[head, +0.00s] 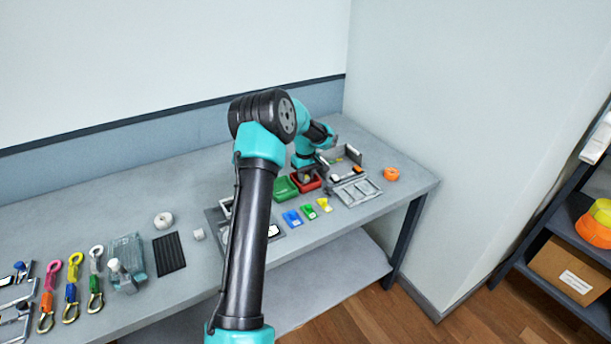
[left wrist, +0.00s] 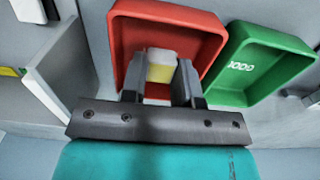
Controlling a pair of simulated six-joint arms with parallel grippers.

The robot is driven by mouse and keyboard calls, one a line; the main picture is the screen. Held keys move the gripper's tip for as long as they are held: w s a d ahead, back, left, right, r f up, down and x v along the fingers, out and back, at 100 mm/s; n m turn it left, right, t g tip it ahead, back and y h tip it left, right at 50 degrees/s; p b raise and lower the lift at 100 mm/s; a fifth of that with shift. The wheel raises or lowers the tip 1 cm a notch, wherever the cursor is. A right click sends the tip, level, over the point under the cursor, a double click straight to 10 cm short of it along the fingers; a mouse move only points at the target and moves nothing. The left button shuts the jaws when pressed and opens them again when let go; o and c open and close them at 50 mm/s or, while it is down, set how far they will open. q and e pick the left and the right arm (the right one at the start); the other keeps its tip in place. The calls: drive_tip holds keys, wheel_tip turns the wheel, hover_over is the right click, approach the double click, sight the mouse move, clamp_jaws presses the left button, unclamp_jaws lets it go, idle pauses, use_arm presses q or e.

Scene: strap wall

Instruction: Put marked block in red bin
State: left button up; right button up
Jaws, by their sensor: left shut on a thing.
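The red bin (head: 314,185) stands on the bench beside a green bin (head: 284,190). My left gripper (head: 307,175) is at the red bin in the head view. In the left wrist view my left gripper (left wrist: 161,82) is shut on a small block (left wrist: 160,68) with a pale top and a yellow face. The block appears over the open red bin (left wrist: 126,32), within its outline. I cannot tell its height above the floor, and no mark on the block is readable. My right gripper is not in view.
The green bin, with white lettering, is close beside the red one in the left wrist view (left wrist: 262,72). Blue, green and yellow pieces (head: 308,212) lie in front. A grey tray (head: 358,191) and orange ring (head: 391,174) are to the right.

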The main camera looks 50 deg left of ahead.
use_arm(q)
drive_tip(key=shift+f, duration=0.2)
idle(0.5)
drive_tip(key=o, duration=1.2)
drive_tip(key=shift+o, duration=0.2)
drive_tip(key=shift+r, duration=0.1)
drive_tip(key=shift+r, duration=0.8)
drive_tip(key=shift+o, duration=0.6)
drive_tip(key=shift+r, duration=2.15)
